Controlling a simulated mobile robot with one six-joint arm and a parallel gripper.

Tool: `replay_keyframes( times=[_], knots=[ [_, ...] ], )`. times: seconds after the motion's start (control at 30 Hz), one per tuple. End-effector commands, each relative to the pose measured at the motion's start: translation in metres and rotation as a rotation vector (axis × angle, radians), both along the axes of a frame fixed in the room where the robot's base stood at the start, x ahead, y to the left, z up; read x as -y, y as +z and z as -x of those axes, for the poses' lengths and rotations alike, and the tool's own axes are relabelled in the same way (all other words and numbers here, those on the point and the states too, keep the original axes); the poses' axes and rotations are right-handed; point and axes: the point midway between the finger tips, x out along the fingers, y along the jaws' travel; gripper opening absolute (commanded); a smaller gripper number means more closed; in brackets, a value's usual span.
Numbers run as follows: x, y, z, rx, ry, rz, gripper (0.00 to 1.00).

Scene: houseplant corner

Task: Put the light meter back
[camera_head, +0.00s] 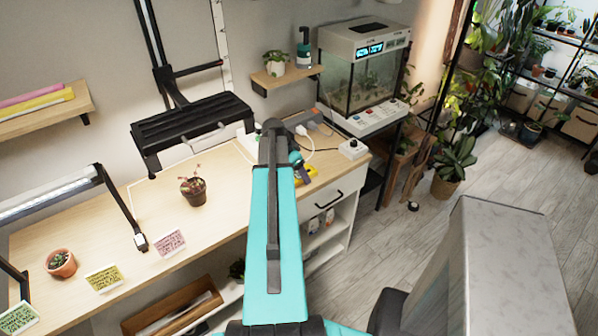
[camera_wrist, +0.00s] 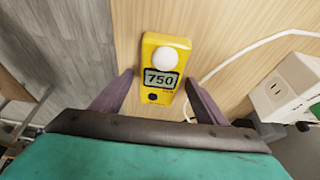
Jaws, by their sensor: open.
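The yellow light meter (camera_wrist: 163,48) lies on the wooden desktop in the wrist view, with a white dome and a display reading 750. In the head view only a bit of yellow (camera_head: 312,170) shows beside my gripper (camera_head: 303,168), and my arm hides most of that spot. In the wrist view my gripper (camera_wrist: 159,80) is open, with one dark finger on each side of the meter's lower part. I see a gap on both sides, and cannot tell the height of the fingers above the desk.
A white socket box (camera_wrist: 285,95) and a white cable (camera_wrist: 235,55) lie right of the meter. The desk (camera_head: 130,215) ends near its left, with floor below. A potted plant (camera_head: 194,190) stands left of my arm. A glass tank (camera_head: 360,80) and small white box (camera_head: 353,148) stand right.

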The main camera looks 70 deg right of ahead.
Motion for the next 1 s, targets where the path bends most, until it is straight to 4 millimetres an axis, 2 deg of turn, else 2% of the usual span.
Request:
replay_keyframes(
  times=[0.27, 0.8, 1.0],
  knots=[
    [-0.004, 0.014, -0.003, 0.0, 0.0, 0.001, 0.67],
    [-0.021, 0.063, -0.014, 0.0, 0.0, 0.001, 0.67],
    [-0.024, 0.07, -0.015, -0.001, 0.0, 0.0, 0.67]
  ],
)
